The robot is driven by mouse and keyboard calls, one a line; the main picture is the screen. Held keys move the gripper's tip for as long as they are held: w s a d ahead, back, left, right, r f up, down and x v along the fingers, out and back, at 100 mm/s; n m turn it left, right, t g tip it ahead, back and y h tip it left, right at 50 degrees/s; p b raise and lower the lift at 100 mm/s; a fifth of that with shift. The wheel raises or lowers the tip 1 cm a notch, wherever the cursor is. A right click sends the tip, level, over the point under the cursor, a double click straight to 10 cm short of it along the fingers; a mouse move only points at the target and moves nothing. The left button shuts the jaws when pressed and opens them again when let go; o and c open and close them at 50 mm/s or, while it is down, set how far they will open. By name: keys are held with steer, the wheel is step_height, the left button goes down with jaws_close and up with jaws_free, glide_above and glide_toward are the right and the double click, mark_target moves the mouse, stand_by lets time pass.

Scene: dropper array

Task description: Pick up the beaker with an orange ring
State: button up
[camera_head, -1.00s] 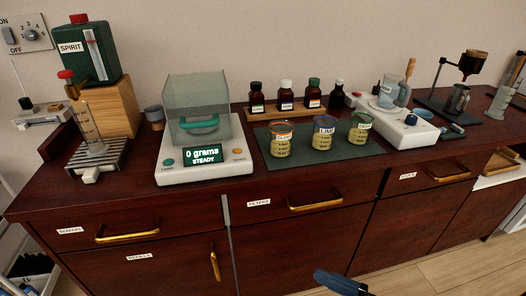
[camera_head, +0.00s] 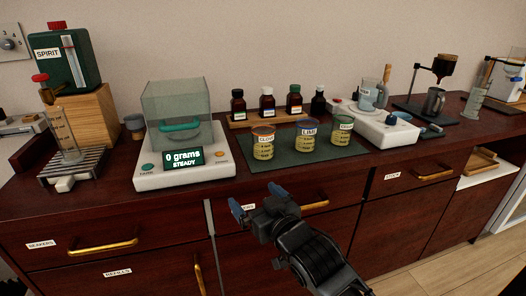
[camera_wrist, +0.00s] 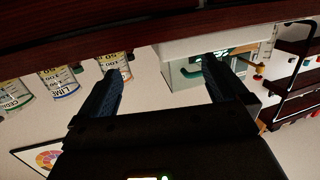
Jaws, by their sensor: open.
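The beaker with an orange ring (camera_head: 263,143) stands upright at the left of a row of three on a dark green mat (camera_head: 292,157). Its label is too small to read surely. In the wrist view, which looks upside down, this beaker (camera_wrist: 115,64) shows near the left fingertip. My gripper (camera_head: 258,195) is open and empty in front of the counter's drawers, nearer to me than the beaker and apart from it. The wrist view shows its two dark blue fingers (camera_wrist: 160,78) spread wide with nothing between them.
The blue-ringed LIME beaker (camera_head: 306,136) and a green-ringed beaker (camera_head: 341,131) stand close on the right. A scale (camera_head: 184,166) reading 0 grams stands left. Several brown bottles (camera_head: 267,103) stand behind. A white hotplate (camera_head: 385,126) is farther right.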

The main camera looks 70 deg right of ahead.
mark_target(267, 149)
steer(key=d+r+m+h, duration=0.1)
steer(key=d, duration=0.3)
steer(key=w+d+r+m+g+h+b, duration=0.1)
steer(key=d, duration=0.3)
steer(key=d+r+m+g+h, duration=0.1)
steer(key=d, duration=0.3)
steer(key=shift+w+d+r+b, duration=0.1)
steer(key=shift+w+r+b, duration=0.2)
steer(key=shift+w, duration=0.05)
steer(key=shift+w+d+h, duration=0.15)
steer(key=shift+d+h, duration=0.15)
steer(key=shift+d, duration=0.05)
steer(key=x, duration=0.4)
steer(key=p+x, duration=0.1)
steer(key=x, duration=0.2)
steer(key=shift+d+f, duration=0.3)
steer(key=shift+f, duration=0.1)
steer(key=shift+s, duration=0.25)
steer(key=c, duration=1.3)
